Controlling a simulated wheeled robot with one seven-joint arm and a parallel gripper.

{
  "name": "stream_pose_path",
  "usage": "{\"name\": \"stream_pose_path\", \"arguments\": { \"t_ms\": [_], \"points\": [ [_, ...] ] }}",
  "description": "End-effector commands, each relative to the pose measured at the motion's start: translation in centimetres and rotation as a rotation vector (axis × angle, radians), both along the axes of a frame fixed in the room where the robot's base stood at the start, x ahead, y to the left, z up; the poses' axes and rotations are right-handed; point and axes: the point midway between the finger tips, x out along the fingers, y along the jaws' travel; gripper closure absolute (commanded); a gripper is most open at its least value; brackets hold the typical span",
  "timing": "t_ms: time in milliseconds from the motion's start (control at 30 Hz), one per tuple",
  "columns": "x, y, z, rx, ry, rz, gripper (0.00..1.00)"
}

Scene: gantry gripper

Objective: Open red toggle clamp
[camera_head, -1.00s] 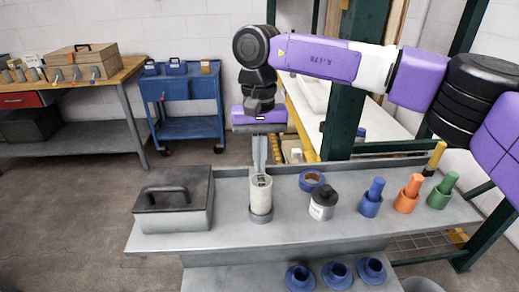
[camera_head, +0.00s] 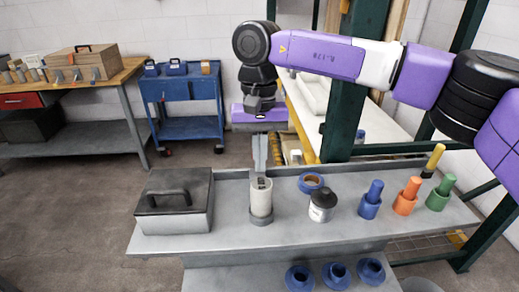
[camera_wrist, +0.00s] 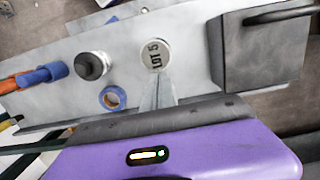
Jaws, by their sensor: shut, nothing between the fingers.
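I cannot make out a red toggle clamp for certain. Several small grey items with orange-red parts (camera_head: 76,73) stand along the front of the workbench at the far left, too small to identify. My gripper (camera_head: 261,170) points straight down with its fingers together and empty. Its tips are at or just behind the top of a white cylinder (camera_head: 261,199), which stands in a grey ring holder on the grey table.
The grey table (camera_head: 288,226) carries a grey lidded box (camera_head: 176,215), blue tape roll (camera_head: 311,182), black-capped jar (camera_head: 321,207), and blue (camera_head: 370,203), orange (camera_head: 405,200) and green (camera_head: 439,195) pegs in holders. A blue cart (camera_head: 185,100) stands behind. A green post (camera_head: 345,110) rises beside my arm.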

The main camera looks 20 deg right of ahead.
Motion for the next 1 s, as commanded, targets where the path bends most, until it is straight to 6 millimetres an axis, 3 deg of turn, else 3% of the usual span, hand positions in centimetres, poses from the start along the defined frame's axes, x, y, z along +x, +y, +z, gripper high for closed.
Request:
{"name": "stream_pose_path", "arguments": {
  "t_ms": [267,700,1000],
  "points": [
    [-0.1,0.0,1.7,0.0,0.0,-0.001,1.0],
    [0.4,-0.2,7.4,0.0,0.0,-0.001,1.0],
    [0.5,-0.2,7.4,0.0,0.0,-0.001,1.0]
  ]
}}
